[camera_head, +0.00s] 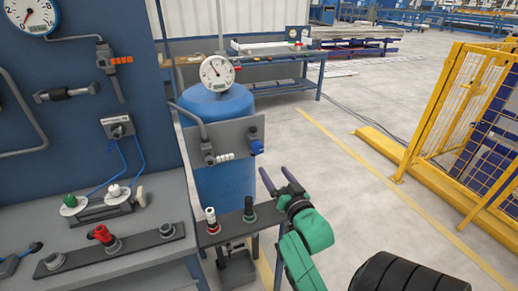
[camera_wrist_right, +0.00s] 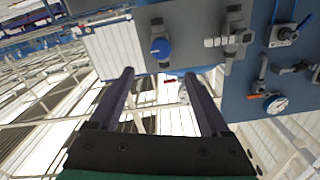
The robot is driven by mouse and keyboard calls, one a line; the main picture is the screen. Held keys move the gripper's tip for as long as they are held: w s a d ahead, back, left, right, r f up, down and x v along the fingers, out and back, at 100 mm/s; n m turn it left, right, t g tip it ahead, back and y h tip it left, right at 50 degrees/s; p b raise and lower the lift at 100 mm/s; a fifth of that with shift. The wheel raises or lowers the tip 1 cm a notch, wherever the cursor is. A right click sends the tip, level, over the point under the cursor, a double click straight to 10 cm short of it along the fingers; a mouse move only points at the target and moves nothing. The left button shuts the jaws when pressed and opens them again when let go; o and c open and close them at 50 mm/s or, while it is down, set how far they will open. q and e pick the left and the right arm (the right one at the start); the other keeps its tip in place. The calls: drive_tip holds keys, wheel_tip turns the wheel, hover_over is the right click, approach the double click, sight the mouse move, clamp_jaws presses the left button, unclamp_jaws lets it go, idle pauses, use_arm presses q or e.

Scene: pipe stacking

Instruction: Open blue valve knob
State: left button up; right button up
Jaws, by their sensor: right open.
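The blue valve knob (camera_head: 256,147) sits on the right end of a grey plate in front of a blue tank (camera_head: 222,185). In the right wrist view the blue knob (camera_wrist_right: 160,48) shows just beyond the fingertips, roughly between their lines. My right gripper (camera_head: 276,174) is open and empty, below and slightly right of the knob in the head view, apart from it. Its two dark fingers also show spread in the right wrist view (camera_wrist_right: 157,75). My left gripper is not in view.
A grey bench (camera_head: 130,243) with red, green and white knobs stands at the left. A small shelf with a red-and-white valve (camera_head: 212,221) and a green fitting (camera_head: 249,209) is close to my right gripper. A yellow fence (camera_head: 460,110) stands right; floor between is free.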

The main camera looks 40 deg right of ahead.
sight(259, 150)
drive_tip(key=p+x, duration=0.1)
drive_tip(key=x, duration=1.2)
drive_tip(key=shift+p, duration=0.3)
drive_tip(key=shift+a, duration=0.1)
drive_tip(key=shift+s, duration=0.1)
drive_tip(key=shift+c, duration=0.3)
clamp_jaws()
